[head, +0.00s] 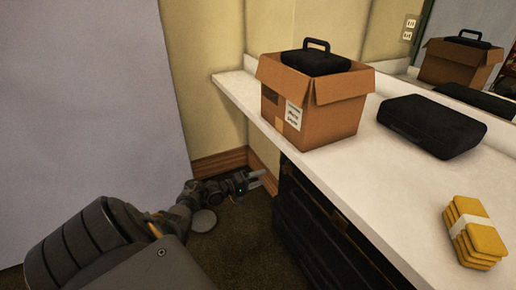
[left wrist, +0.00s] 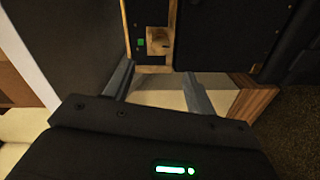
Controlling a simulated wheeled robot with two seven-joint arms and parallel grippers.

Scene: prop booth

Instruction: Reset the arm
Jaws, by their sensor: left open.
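My left arm (head: 170,220) comes in from the lower left in the head view and reaches down and forward. My left gripper (head: 256,179) is below the counter's level, near the wall's wooden baseboard and the counter's dark front. In the left wrist view, the gripper (left wrist: 158,84) has its two grey fingers apart, with nothing held between them. Dark panels with a wooden edge show beyond the fingertips; whether they touch cannot be told. My right gripper is not in view.
A white counter (head: 383,195) runs along the right. It bears an open cardboard box (head: 337,112) with a black case (head: 315,62) in it, another black case (head: 432,125), and banded yellow stacks (head: 474,243). A mirror is behind. A grey panel (head: 85,110) stands left.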

